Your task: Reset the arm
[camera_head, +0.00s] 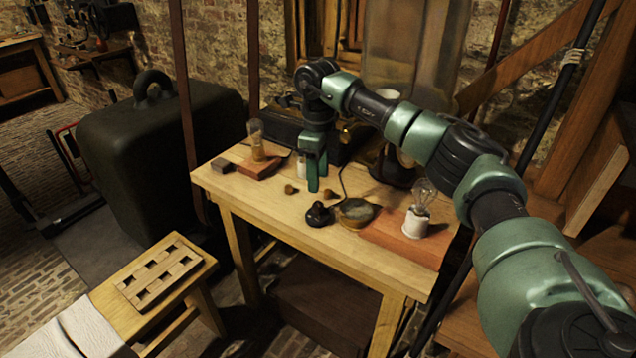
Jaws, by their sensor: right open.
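My right arm comes in from the right and reaches over the wooden table. My right gripper (317,185) points down near the middle of the table, with green fingers, and is open. A small white jar (302,165) stands just left of the fingers and is partly hidden by them; I cannot tell whether they touch it. My left gripper is not in view.
On the wooden table (270,211) stand a bulb on a white base (417,220), another bulb (257,140), a black knob (319,214) and a round dish (356,212). A wooden rack (160,275) lies on a low bench. A big dark weight (150,150) stands left.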

